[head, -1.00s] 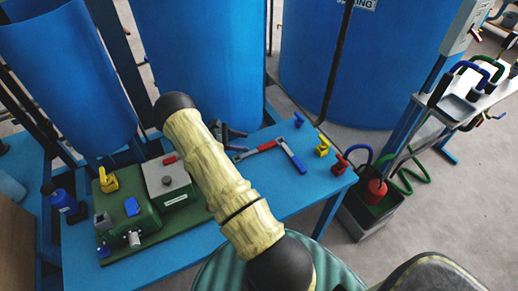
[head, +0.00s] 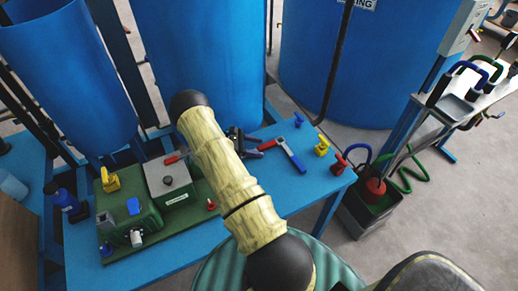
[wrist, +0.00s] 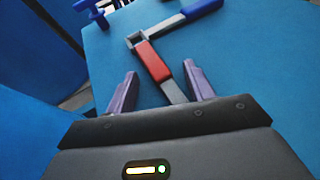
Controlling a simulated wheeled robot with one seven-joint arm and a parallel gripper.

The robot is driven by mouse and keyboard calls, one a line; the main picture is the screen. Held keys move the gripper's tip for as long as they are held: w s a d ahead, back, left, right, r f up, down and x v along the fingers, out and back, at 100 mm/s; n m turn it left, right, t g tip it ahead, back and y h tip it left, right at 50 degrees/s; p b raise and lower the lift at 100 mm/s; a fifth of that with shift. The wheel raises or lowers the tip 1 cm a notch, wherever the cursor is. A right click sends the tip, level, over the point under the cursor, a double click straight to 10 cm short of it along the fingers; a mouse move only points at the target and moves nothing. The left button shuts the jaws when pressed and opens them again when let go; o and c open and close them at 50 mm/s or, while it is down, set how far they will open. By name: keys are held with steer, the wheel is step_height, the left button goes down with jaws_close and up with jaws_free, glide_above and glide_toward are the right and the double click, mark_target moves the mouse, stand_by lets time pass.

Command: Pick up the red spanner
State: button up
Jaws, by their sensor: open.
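The red spanner (wrist: 153,62) lies on the blue bench, with a red grip and grey metal at both ends. In the wrist view its grip runs up between the two purple fingers of my open gripper (wrist: 162,70), and its lower grey end passes between them. The fingers stand apart on either side; I cannot tell how high they are above the bench. In the head view, my gripper (head: 256,148) covers much of the spanner, and only a bit of red shows beside the blue-handled tool.
A blue-handled tool (head: 292,156) lies close to the spanner's far end. Blue (head: 298,120), yellow (head: 321,146) and red (head: 340,163) valve-like pieces stand near the bench's right edge. A green board with equipment (head: 160,220) lies left. Large blue tanks (head: 195,60) stand behind.

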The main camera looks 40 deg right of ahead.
mark_target(255, 149)
stand_by(0.4)
steer(key=c, duration=1.1)
steer(key=shift+a, duration=0.1)
jaws_close()
step_height(255, 149, up, 10)
steer(key=shift+w, duration=0.1)
